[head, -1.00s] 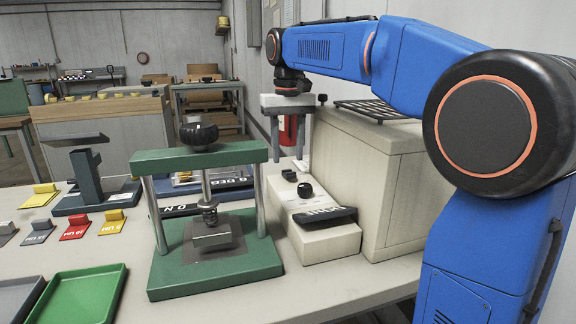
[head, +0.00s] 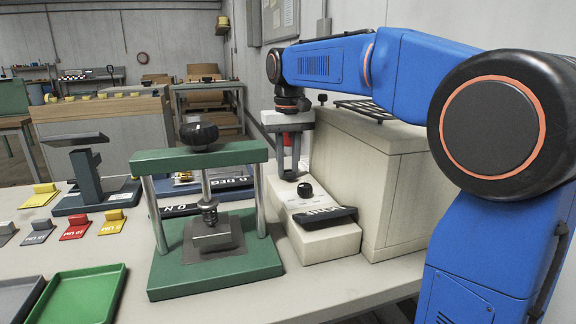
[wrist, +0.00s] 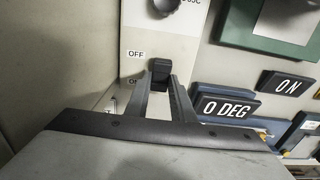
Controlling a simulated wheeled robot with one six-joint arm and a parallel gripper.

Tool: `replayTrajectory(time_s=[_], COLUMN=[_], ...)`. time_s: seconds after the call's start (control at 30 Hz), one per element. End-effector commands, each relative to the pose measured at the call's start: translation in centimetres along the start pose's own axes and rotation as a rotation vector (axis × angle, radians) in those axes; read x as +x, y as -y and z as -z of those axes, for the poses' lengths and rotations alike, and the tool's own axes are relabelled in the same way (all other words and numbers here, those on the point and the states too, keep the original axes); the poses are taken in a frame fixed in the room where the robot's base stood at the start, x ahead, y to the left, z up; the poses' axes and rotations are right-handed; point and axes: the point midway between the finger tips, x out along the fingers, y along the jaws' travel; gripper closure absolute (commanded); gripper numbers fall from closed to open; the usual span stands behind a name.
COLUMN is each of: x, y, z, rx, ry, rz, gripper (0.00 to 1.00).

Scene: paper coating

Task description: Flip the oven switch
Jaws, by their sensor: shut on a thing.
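The oven is the large beige box (head: 400,190) on the right of the table, with a lower control box (head: 325,243) beside it. The small black oven switch (wrist: 160,68) sits on the pale panel in the wrist view, by an "OFF" label and a partly hidden label below it. My gripper (head: 290,173) reaches down over the far end of the control box. In the wrist view the fingertips of my gripper (wrist: 160,84) close in on the switch's lower part and partly cover it.
A black round knob (head: 305,190) stands on the control box near my fingers. A green press (head: 212,250) is close on the left.

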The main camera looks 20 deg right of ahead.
Motion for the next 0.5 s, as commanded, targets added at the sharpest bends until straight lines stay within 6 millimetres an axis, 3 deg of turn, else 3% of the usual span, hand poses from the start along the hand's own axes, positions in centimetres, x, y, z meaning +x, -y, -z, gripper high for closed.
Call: replayTrajectory(time_s=[0.5], x=[-0.1], y=[0.0], z=[-1.1], rx=[0.000], ry=[-0.264], rz=[0.000], gripper=[1.00])
